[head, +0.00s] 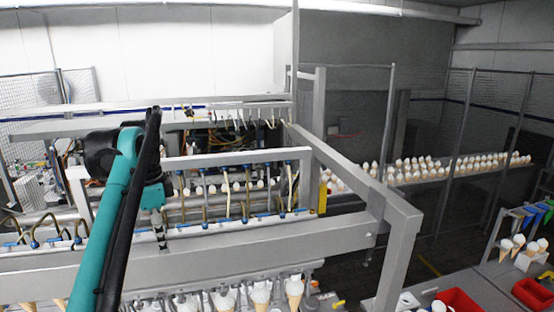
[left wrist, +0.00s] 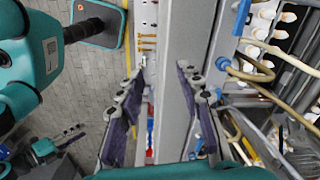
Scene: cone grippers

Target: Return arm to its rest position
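My left arm reaches up from the bottom left of the head view and bends at a dark joint. My left gripper (head: 161,240) hangs down from it, small and partly lost against the machine's front beam. In the left wrist view the left gripper (left wrist: 163,112) is open, its two dark-padded fingers well apart. Nothing is held between them; a grey machine beam (left wrist: 188,40) shows beyond. What looks like my right gripper (left wrist: 68,138) is small at the lower left of the left wrist view, its finger opening unclear. It does not show in the head view.
The machine's grey frame (head: 330,155) with hoses and nozzles lies around and below the left gripper. Filled cones (head: 294,290) stand along its front. Red bins (head: 460,300) sit at the lower right. A grey tiled floor (left wrist: 85,80) shows clear beside the machine.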

